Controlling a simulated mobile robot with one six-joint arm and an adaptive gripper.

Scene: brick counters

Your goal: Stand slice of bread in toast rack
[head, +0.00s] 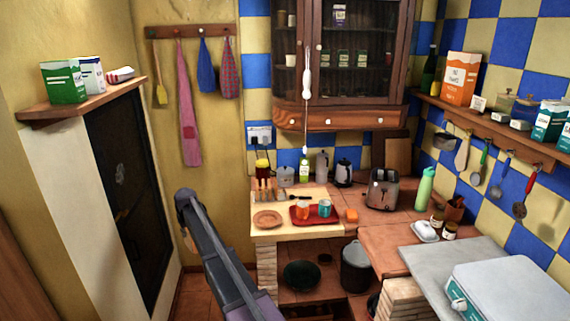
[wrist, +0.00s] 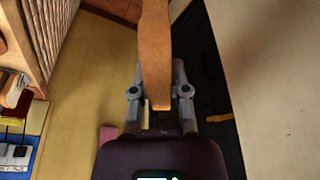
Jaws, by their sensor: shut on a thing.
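My gripper (wrist: 158,76) is shut on a brown slice of bread (wrist: 155,40), seen edge-on between the two fingers in the wrist view. The slice sticks out beyond the fingertips, clear of any surface. In the head view my arm rises in front of the dark door, left of the counter; the fingers are mostly hidden there. What looks like the toast rack (head: 268,194), with brown upright pieces in it, stands at the back left of the pale counter top. It is small in the picture, so its free slots cannot be told.
A brown plate (head: 268,220) lies in front of the rack. A red tray (head: 313,219) with an orange and a teal cup is to its right. Jars and a green bottle (head: 304,171) stand behind. A toaster (head: 383,190) is farther right. A cabinet (head: 356,60) hangs above.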

